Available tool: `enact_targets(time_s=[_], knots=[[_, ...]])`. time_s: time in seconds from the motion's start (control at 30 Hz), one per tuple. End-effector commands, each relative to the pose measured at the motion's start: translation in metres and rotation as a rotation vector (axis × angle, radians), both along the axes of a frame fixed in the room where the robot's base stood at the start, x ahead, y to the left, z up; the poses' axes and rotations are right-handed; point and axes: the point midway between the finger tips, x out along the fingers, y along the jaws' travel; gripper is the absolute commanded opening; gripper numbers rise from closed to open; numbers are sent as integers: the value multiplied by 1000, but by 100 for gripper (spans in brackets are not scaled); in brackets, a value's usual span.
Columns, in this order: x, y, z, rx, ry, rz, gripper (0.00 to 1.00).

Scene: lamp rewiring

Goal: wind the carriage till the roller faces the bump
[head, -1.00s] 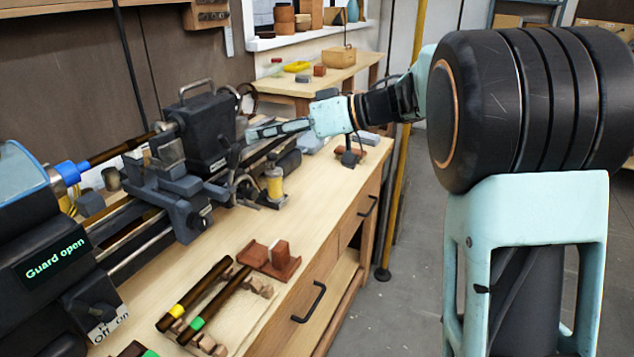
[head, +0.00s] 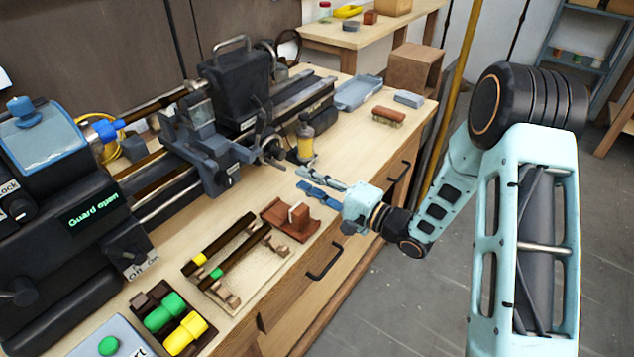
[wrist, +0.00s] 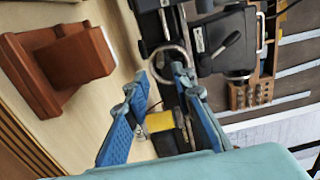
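The carriage (head: 212,150) is a grey-blue block riding on the lathe's long rails, left of the dark box with a handle. A ring-shaped handwheel (head: 271,148) stands at its front right and also shows in the wrist view (wrist: 170,64). My gripper (head: 303,180) is open and empty above the bench, in front of the handwheel and apart from it. In the wrist view, its blue fingers (wrist: 160,74) stand spread, with the ring beyond their tips. I cannot make out the roller or the bump.
A yellow-bodied oiler (head: 305,140) stands close behind my gripper. A red-brown stand (head: 291,218) and a rack with dark rods (head: 235,255) lie in front on the bench (head: 345,165). A brush (head: 388,116) and blue tray (head: 358,92) lie farther right. The lathe screen reads "Guard open".

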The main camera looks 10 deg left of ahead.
Motion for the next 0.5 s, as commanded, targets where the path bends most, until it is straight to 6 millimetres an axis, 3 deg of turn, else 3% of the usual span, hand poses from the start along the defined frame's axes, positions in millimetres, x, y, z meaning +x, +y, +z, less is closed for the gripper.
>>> enact_targets(time_s=[0.5], knots=[[21,50,0,-1,-3,1,23]])
